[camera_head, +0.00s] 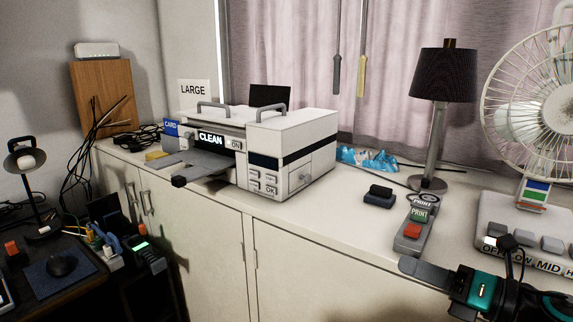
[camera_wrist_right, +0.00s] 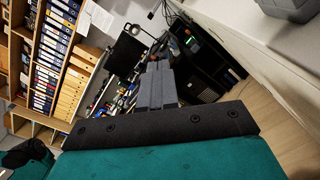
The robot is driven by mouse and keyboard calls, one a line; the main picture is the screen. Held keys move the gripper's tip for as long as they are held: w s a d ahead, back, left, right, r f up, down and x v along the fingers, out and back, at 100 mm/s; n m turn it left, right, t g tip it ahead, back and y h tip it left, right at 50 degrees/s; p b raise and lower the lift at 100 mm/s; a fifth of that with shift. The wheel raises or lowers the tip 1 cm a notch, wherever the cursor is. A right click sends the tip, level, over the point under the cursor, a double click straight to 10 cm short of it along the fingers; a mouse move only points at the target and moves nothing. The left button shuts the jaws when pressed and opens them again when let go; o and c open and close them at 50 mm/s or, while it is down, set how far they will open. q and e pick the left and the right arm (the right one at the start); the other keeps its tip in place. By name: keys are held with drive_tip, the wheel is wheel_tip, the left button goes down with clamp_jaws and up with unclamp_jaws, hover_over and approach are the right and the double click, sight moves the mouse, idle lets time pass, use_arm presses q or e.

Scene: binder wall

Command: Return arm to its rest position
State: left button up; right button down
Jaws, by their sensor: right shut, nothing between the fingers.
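My right arm comes in at the lower right of the head view, teal and black. Its right gripper (camera_head: 418,268) has grey fingers that point left, in front of the cabinet top's front edge and just below the small grey box with the red button (camera_head: 411,231). In the right wrist view the grey fingers (camera_wrist_right: 156,85) lie together, shut with nothing between them. My left arm and gripper do not show.
A cream cabinet top (camera_head: 352,210) bears a white printer (camera_head: 290,145), a dark stamp (camera_head: 379,196), a black lamp (camera_head: 441,75) and a fan (camera_head: 535,90). A dark desk (camera_head: 85,285) stands lower left. The wrist view shows binder shelves (camera_wrist_right: 45,75).

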drive_tip(key=s+a+f+m+h, duration=0.1)
drive_tip(key=s+f+m+h, duration=0.3)
drive_tip(key=f+m, duration=0.5)
drive_tip(key=s+a+f+m+h, duration=0.1)
drive_tip(key=s+f+m+h, duration=0.3)
drive_tip(key=s+f+m, duration=0.3)
drive_tip(key=s+a+f+m+h, duration=0.1)
drive_tip(key=s+f+m+h, duration=0.3)
drive_tip(key=f+m, duration=0.9)
drive_tip(key=s+m, duration=0.1)
drive_tip(key=m, duration=0.5)
drive_tip(key=shift+s, duration=0.35)
